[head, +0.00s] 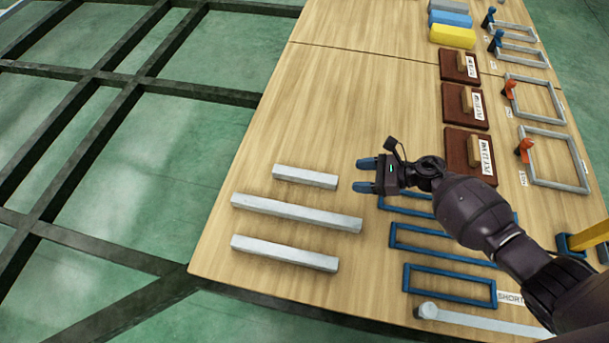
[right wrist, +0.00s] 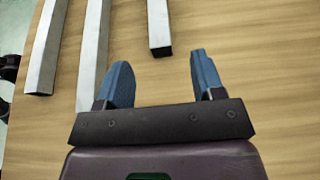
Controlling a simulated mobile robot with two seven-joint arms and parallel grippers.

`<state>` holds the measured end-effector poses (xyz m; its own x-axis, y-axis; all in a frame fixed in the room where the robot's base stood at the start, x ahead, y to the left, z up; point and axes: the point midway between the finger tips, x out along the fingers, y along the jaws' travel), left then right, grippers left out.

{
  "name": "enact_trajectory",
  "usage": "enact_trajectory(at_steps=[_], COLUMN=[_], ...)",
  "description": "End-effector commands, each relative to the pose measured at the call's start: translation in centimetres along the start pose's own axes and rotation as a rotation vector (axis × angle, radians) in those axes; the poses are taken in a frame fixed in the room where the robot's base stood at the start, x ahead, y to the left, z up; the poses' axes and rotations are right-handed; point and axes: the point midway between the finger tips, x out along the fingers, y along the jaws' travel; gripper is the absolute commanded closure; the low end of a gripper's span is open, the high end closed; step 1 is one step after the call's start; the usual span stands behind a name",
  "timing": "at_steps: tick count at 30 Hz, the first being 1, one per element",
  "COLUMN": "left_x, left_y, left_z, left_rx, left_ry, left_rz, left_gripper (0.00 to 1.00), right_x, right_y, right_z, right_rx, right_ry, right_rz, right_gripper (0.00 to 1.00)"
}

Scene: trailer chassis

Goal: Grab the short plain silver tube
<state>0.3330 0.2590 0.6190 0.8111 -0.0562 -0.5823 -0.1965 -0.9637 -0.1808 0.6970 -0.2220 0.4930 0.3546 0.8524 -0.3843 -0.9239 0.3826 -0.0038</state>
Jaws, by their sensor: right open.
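Three plain silver tubes lie side by side on the wooden table. The shortest silver tube (head: 305,177) is the farthest of them in the head view. A longer tube (head: 296,213) and a middle-length tube (head: 285,253) lie nearer. My right gripper (head: 363,175) is open and empty, to the right of the short tube's right end and pointing at it. In the right wrist view, the short tube's end (right wrist: 159,40) lies just beyond the gap between my blue fingertips (right wrist: 160,66), apart from them. My left gripper is not in view.
Blue rectangular frames (head: 445,238) lie under and beside my right arm. A silver tube with a rounded end (head: 480,320) lies at the front. Brown labelled blocks (head: 465,107) and grey frames (head: 553,160) stand farther right. The table left of the tubes is clear to its edge.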

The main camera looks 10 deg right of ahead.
Motion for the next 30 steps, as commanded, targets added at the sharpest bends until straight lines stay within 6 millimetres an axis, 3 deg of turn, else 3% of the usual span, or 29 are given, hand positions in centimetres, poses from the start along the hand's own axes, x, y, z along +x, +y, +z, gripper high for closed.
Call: enact_trajectory(at_steps=[9,16,24,30], left_x=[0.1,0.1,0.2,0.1], left_y=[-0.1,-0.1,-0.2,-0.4], left_z=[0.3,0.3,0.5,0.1], left_rx=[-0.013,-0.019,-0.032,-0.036], left_ry=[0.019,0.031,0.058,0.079], left_rz=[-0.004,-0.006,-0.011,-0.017], left_gripper=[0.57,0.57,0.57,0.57], right_x=[4.4,5.7,9.3,10.0], right_y=[0.1,0.2,0.4,0.3], right_z=[-0.2,-0.3,-0.8,-0.6], right_rx=[0.007,0.006,0.009,0.005], right_ry=[-0.002,-0.002,-0.003,-0.002], right_rz=[0.000,-0.001,0.000,-0.002], right_gripper=[0.38,0.38,0.38,0.38])
